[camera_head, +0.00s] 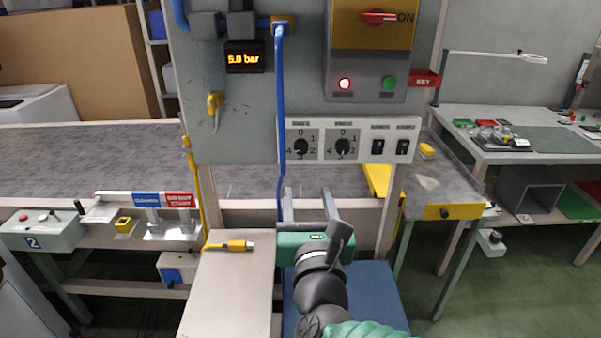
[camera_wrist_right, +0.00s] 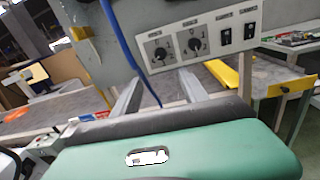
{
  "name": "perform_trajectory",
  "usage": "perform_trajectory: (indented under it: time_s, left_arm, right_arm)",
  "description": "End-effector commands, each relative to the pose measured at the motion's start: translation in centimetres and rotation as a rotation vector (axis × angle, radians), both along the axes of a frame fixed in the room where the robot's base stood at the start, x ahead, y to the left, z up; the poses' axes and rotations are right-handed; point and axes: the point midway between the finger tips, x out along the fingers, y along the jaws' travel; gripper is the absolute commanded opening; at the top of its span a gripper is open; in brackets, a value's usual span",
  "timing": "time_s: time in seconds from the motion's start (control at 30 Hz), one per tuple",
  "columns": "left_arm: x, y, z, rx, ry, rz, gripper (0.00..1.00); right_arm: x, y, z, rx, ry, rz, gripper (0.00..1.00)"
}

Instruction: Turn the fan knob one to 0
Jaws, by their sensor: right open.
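A white control panel (camera_head: 408,150) on the grey upright board carries two round black knobs on grey dials marked 0, 1, 2 and 4. The left knob (camera_head: 301,147) also shows in the wrist view (camera_wrist_right: 160,53). The right knob (camera_head: 343,147) is beside it in the wrist view too (camera_wrist_right: 196,46). The labels above them are too small to read, and I cannot tell where either knob points. My right gripper (camera_head: 309,205) is open and empty, below and in front of the panel, its two fingers (camera_wrist_right: 160,90) apart and pointing towards it. My left gripper is not in view.
A blue hose (camera_head: 281,110) hangs down past the panel's left edge, near my left-hand finger. Two black switches (camera_head: 378,147) sit right of the knobs. A red switch (camera_head: 379,17) and lit buttons are above. A yellow connector (camera_head: 230,246) lies on a beige surface.

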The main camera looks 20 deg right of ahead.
Motion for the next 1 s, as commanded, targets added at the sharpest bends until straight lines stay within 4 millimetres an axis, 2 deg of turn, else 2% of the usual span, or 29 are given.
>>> perform_trajectory:
  time_s: [0.17, 0.4, 0.6, 0.8, 1.0]
  left_arm:
    - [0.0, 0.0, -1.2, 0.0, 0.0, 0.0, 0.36]
    - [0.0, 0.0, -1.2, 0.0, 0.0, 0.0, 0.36]
    - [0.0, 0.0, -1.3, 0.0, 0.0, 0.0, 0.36]
    - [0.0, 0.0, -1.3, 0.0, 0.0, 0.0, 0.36]
    - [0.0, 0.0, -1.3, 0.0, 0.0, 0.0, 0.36]
  right_arm:
    - [3.2, -0.8, -0.4, 0.005, 0.001, -0.006, 0.51]
    - [9.4, -2.2, -0.2, 0.0, 0.004, -0.005, 0.51]
    - [14.0, -3.2, -0.1, -0.002, 0.004, -0.004, 0.51]
    - [16.2, -3.7, 0.0, 0.0, 0.002, -0.002, 0.51]
    - [16.4, -3.8, 0.0, 0.001, 0.003, -0.002, 0.51]
